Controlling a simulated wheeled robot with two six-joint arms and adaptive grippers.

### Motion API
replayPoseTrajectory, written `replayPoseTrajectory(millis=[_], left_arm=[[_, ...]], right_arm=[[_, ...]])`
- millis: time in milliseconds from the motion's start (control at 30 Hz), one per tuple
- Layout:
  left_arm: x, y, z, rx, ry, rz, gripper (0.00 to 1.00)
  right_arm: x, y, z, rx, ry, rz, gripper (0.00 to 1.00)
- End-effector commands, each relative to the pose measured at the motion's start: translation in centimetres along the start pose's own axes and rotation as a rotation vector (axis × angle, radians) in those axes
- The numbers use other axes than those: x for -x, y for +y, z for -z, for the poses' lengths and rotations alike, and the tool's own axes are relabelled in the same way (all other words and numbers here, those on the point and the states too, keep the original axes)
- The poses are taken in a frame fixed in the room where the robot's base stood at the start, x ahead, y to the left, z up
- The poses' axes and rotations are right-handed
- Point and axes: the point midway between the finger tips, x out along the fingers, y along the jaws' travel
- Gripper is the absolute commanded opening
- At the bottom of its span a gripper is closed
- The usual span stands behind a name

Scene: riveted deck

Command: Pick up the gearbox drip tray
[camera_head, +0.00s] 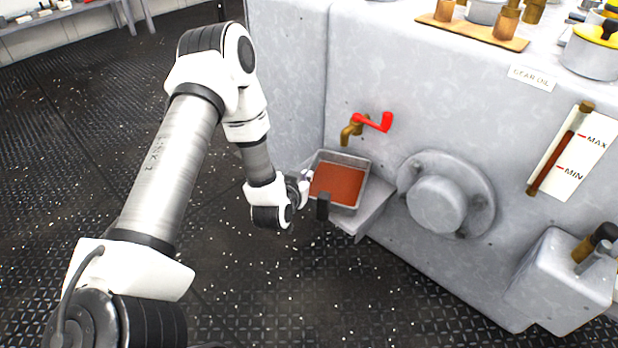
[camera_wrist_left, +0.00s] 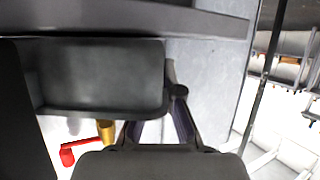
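The gearbox drip tray (camera_head: 362,161) is a grey, shallow, square tray holding reddish-brown liquid. It rests on a grey ledge (camera_head: 372,208) below the brass tap with a red handle (camera_head: 372,122). My left gripper (camera_head: 315,192) is at the tray's near left side. Its dark fingertips look well apart, one beside the left wall and one in front of the near corner. In the left wrist view a grey surface, apparently the tray (camera_wrist_left: 100,75), fills the upper left, very close. Contact between fingers and tray cannot be told. My right gripper is not in view.
The gearbox housing (camera_head: 290,70) rises behind the tray. A round cover (camera_head: 440,203) protrudes right of the ledge. A level gauge (camera_head: 570,155) and a small grey box with fittings (camera_head: 570,270) are farther right. The dark floor (camera_head: 290,290) in front is clear.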

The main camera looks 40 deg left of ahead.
Motion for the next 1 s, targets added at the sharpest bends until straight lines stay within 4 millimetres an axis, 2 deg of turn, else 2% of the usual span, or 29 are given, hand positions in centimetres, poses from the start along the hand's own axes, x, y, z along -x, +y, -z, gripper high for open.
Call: replayPoseTrajectory(millis=[33, 467, 767, 1000], left_arm=[[0.3, -0.1, 0.6, 0.000, 0.000, 0.000, 0.00], [2.1, -0.1, 4.8, 0.002, 0.003, 0.001, 0.00], [2.8, -0.1, 6.3, 0.002, 0.002, 0.001, 0.00], [3.9, -0.7, 5.7, 0.001, 0.001, 0.002, 0.00]], right_arm=[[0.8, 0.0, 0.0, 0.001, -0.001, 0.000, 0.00], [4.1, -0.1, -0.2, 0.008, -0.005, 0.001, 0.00], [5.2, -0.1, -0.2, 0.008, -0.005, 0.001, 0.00], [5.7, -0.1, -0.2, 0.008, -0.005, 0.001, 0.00]])
